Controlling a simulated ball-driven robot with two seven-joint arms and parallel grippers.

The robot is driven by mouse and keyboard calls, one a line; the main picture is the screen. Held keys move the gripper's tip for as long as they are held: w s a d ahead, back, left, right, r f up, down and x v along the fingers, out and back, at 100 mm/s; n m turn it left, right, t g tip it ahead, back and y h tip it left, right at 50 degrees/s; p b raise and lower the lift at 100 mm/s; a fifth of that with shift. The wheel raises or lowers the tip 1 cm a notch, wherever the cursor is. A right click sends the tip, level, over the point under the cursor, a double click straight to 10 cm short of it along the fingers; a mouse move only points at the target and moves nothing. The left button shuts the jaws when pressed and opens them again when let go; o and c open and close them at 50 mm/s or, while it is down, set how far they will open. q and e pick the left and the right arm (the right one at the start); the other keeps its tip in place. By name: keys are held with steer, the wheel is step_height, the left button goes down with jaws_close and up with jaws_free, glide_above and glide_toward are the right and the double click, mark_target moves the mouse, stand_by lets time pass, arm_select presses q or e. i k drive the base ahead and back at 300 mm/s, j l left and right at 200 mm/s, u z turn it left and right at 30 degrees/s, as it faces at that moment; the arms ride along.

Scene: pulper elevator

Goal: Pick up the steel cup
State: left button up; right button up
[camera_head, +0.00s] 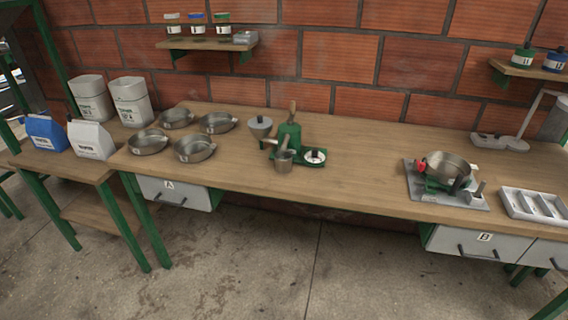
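A small steel cup (284,162) stands on the wooden bench in front of a green hand-cranked device (289,137). It sits close against the device's green base; I cannot tell whether they touch. A grey funnel-shaped vessel (260,128) is just to its left and behind. A round white dial (315,157) on a green plate is to its right. Neither of my grippers shows in the head view.
Several shallow steel pans (195,149) stand left of the cup. A scale with a steel bowl (449,166) and a grey compartment tray (535,205) are at the right. The bench (370,165) is clear between. Drawers A (175,194) and B (480,243) hang below.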

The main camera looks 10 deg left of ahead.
mark_target(284, 162)
steer(key=i+j+u, duration=0.2)
steer(key=i, duration=0.2)
steer(key=i+j+u, duration=0.15)
steer(key=i, duration=0.3)
